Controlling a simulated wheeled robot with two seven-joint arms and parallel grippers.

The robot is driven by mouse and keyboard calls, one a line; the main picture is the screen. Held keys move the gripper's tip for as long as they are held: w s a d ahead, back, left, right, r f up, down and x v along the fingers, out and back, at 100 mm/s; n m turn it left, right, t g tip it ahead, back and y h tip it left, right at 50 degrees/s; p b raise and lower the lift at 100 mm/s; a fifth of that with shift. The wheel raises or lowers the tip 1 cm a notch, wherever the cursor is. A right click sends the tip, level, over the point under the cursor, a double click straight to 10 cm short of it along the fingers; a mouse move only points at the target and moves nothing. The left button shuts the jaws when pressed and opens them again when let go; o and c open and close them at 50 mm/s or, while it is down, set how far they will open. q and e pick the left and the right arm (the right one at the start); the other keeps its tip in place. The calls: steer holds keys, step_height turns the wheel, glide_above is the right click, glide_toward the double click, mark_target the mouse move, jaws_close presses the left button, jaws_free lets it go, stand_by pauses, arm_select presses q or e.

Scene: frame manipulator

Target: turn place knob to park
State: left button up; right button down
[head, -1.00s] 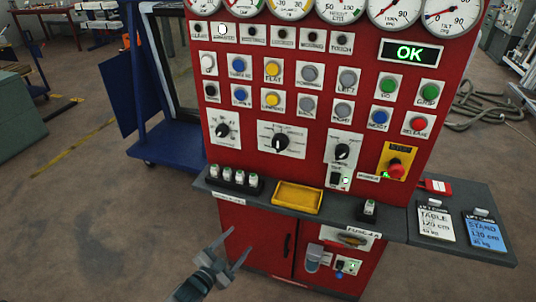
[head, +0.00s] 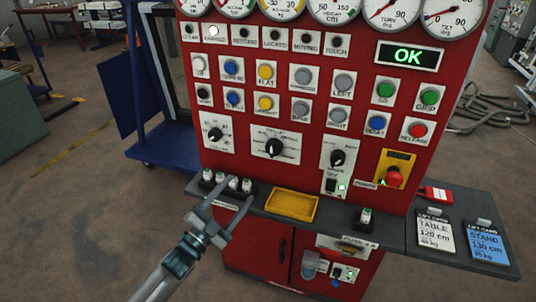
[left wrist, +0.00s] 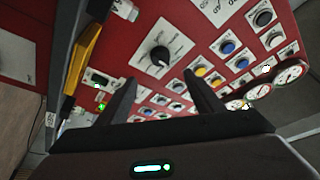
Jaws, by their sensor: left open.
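A red control panel (head: 300,170) fills the middle of the head view. It carries three black rotary knobs on white plates: a left one (head: 215,134), a middle one (head: 274,147) on the widest plate, and a right one (head: 338,158). Their labels are too small to read, so I cannot tell which is the place knob. A black knob on a white plate, seemingly the middle one, shows in the left wrist view (left wrist: 160,55). My left gripper (head: 231,196) is open and empty, in front of the shelf, below and left of the middle knob, not touching it. My right gripper is not in view.
A grey shelf (head: 340,222) juts out below the knobs, with a yellow tray (head: 292,205) and small white-topped items (head: 233,183) on it. A red stop button (head: 393,177) sits at the right. A lit display (head: 408,55) reads OK. A blue cart stands at the left.

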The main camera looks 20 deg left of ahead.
arm_select(q)
steer(key=p, duration=0.2)
glide_toward(270, 152)
steer(key=p+x, duration=0.2)
steer(key=x, duration=0.6)
steer(key=shift+w+a+f, duration=0.1)
steer(key=shift+w+a, duration=0.05)
steer(key=shift+w, duration=0.55)
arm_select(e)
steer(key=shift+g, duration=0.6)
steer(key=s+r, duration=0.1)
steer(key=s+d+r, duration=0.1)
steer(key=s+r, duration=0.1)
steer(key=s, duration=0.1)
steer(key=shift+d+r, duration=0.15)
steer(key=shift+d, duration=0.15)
arm_select(q)
steer(key=c, duration=1.1)
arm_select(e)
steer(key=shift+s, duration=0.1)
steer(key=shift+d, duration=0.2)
